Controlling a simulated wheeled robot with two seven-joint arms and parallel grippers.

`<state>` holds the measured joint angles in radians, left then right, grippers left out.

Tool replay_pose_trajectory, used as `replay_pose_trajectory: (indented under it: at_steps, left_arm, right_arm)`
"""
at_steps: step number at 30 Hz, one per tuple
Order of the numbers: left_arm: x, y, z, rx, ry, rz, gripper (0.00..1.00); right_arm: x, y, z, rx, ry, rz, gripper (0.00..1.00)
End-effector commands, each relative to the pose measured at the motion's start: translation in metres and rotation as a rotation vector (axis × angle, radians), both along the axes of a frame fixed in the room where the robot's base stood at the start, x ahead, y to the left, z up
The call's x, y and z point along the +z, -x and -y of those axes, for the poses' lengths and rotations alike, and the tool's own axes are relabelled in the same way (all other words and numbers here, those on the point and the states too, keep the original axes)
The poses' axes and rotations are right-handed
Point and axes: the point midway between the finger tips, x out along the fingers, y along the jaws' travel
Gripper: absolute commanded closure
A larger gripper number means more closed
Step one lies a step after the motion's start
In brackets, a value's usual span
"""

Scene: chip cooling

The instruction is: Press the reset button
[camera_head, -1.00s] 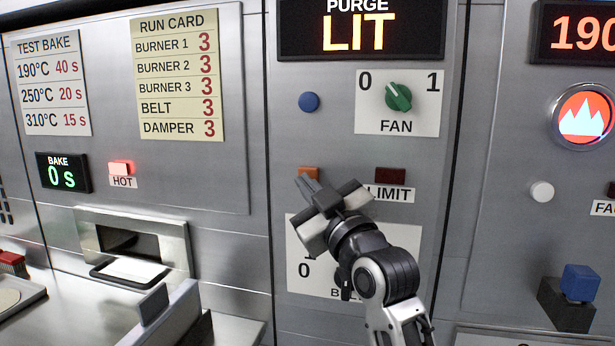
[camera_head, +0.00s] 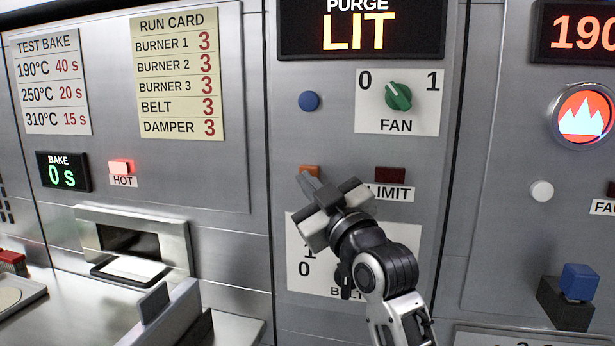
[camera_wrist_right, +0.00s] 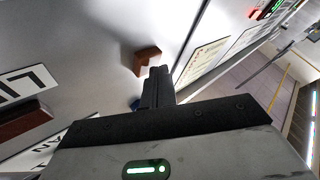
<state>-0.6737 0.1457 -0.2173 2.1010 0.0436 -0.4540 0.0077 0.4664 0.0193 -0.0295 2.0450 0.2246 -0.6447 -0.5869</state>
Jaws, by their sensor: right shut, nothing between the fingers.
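An orange button (camera_head: 309,170) sits on the grey middle panel, left of the dark red LIMIT lamp (camera_head: 390,175). No reset label is readable; the area below the button is covered by my gripper. My right gripper (camera_head: 307,183) is shut and empty, its fingertips at the button's lower edge in the head view. In the right wrist view, the shut fingertips (camera_wrist_right: 158,72) are close beside the orange-brown button (camera_wrist_right: 147,60). I cannot tell whether they touch it. My left gripper is not in view.
A blue button (camera_head: 309,102) and the green FAN knob (camera_head: 398,96) are above. A switch plate marked 1 and 0 (camera_head: 300,232) is partly hidden behind my right arm. A bake slot (camera_head: 135,235) is at left. The panel between the orange and blue buttons is clear.

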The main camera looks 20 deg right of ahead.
Motion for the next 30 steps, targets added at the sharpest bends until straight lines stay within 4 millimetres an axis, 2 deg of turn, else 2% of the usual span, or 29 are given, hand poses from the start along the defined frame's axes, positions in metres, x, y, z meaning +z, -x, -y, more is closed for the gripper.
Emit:
replay_pose_trajectory:
  at_steps: [13,24,30]
  left_arm:
    - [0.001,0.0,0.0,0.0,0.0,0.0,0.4]
    - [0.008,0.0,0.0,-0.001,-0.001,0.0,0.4]
    - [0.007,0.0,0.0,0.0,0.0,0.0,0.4]
  right_arm:
    - [0.0,-0.001,0.001,-0.002,0.001,-0.001,1.0]
    - [0.0,0.013,-0.009,0.0,0.0,-0.001,1.0]
    - [-0.001,0.014,-0.009,0.0,0.0,0.0,1.0]
